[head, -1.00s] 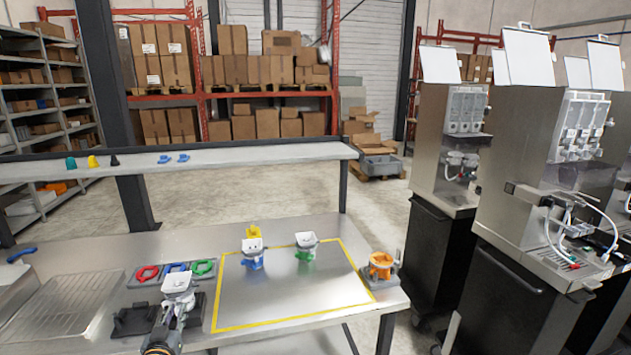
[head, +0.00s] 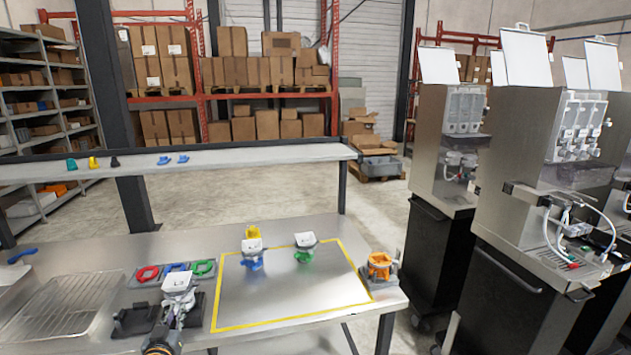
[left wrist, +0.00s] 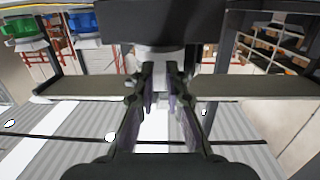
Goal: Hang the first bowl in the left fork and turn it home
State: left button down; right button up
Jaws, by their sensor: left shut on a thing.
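A white bowl (head: 178,284) is at my left gripper (head: 176,312), above the front left part of the bench. My left gripper is shut on it; in the left wrist view the two fingers (left wrist: 161,92) are close together with a pale part (left wrist: 160,58) of the bowl beyond them. A black holder (head: 133,320) lies beside and partly behind the bowl; I cannot make out its left fork or whether the bowl touches it. Two more white bowls, one on a blue base (head: 252,254) and one on a green base (head: 304,247), stand in the yellow outline. My right gripper is not in view.
Red (head: 147,273), blue and green rings lie on a grey plate behind the bowl. A metal drain tray (head: 60,305) is at the left. An orange part on a grey block (head: 380,268) is at the right bench edge. The outlined area's front (head: 285,297) is clear. Dispensers (head: 525,190) stand at right.

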aim_at(175, 291)
pick_arm(q)
jog(key=shift+w+a+r+p, duration=0.1)
jog(key=shift+w+r+p, duration=0.1)
jog(key=shift+r+p, duration=1.1)
notch_tip(175, 291, up, 2)
jog(key=shift+w+a+r+p, duration=0.1)
jog(key=shift+w+a+p, duration=0.05)
jog(key=shift+p, duration=0.65)
jog(key=shift+r, duration=0.15)
notch_tip(175, 291, up, 6)
jog(key=r+p, duration=0.1)
jog(key=p, duration=0.4)
notch_tip(175, 291, down, 8)
jog(key=b, duration=0.5)
jog(key=shift+r, duration=0.3)
jog(key=shift+d, duration=0.25)
